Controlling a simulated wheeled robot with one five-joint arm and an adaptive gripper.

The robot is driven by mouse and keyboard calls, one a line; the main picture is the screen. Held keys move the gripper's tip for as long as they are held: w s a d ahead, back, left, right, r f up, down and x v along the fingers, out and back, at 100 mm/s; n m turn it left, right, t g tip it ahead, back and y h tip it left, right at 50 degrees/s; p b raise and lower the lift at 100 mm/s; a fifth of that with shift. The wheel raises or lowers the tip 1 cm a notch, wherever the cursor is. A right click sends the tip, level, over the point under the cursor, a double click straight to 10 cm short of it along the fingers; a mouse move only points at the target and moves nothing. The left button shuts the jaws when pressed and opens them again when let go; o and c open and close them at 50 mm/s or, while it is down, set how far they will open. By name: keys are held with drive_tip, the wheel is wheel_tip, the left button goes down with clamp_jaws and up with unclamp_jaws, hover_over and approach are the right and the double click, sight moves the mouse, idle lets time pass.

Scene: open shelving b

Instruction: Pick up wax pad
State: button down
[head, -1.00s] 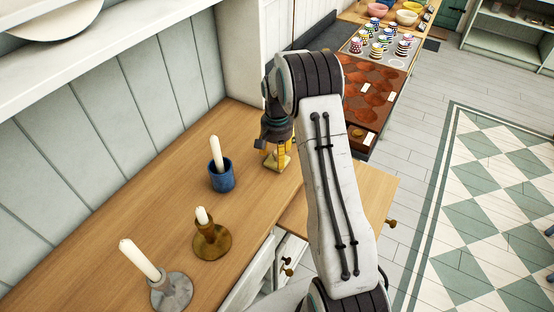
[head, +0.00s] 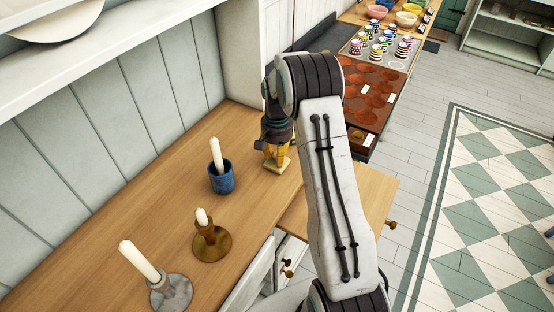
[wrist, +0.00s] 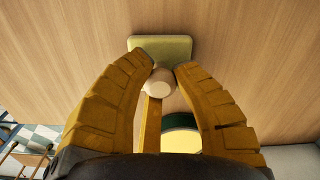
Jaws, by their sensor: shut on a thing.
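The wax pad (head: 278,165) is a pale yellow-green square block with a round wooden knob, on the wooden counter in the head view. It also shows at the top middle of the wrist view (wrist: 160,44), with its knob below. My gripper (wrist: 161,74) has yellow fingers that close in on both sides of the knob, shut on the wax pad. In the head view my gripper (head: 274,153) points down right at the pad, and the fingers partly hide it. I cannot tell whether the pad touches the counter.
A blue candle cup (head: 222,178), a brass candle holder (head: 212,245) and a grey candle holder (head: 172,292) stand on the counter to the left. A wall panel borders the counter behind.

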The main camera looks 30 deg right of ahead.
drive_tip(key=shift+r, duration=0.1)
drive_tip(key=shift+r, duration=0.6)
wheel_tip(320, 180, up, 3)
drive_tip(key=shift+f+b, duration=0.1)
drive_tip(key=shift+b, duration=0.4)
drive_tip(key=d+r, duration=0.6)
drive_tip(key=d, duration=0.5)
drive_tip(key=shift+w+d+r, duration=0.35)
drive_tip(key=c, duration=1.6)
unclamp_jaws()
clamp_jaws()
